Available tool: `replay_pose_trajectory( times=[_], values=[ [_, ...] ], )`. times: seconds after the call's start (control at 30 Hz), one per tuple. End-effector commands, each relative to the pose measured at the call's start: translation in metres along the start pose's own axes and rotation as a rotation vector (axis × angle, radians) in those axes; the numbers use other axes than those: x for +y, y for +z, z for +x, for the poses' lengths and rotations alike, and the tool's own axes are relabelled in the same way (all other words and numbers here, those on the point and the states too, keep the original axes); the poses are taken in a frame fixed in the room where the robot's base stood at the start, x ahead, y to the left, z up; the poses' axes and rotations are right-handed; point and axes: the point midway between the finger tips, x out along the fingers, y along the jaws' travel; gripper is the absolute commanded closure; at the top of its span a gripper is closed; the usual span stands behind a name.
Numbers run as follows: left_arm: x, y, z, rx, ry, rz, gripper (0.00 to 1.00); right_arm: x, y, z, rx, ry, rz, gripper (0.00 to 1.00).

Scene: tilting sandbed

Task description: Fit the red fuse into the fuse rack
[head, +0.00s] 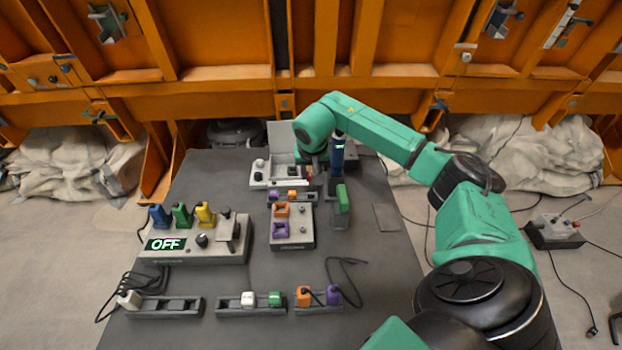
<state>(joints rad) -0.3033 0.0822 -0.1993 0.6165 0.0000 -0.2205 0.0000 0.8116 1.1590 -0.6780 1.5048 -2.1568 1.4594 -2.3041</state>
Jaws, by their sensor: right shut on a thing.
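My right gripper (304,178) points down at the right side of an open grey box, and its own wrist largely hides it. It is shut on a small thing. My left gripper is not in view.
A dark blue upright device (338,157) stands close to the right of the gripper. A panel reading OFF (195,252) with coloured plugs is at the left. A grey socket block (293,243) is mid-table, and strips with plugs (248,308) lie in front. The table's right side is mostly clear.

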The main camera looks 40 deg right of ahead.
Motion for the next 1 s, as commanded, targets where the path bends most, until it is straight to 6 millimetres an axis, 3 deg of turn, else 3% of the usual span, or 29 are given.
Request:
replay_pose_trajectory(
  times=[0.4, 0.73, 1.0],
  values=[
    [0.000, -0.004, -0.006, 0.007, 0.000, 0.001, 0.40, 0.000, 0.002, -0.003, 0.000, -0.001, 0.001, 1.00],
    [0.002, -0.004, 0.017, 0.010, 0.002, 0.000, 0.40, 0.000, 0.016, 0.032, 0.001, -0.002, 0.001, 1.00],
    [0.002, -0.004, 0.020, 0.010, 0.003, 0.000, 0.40, -0.001, 0.019, 0.038, 0.001, -0.002, 0.001, 1.00]
  ],
)
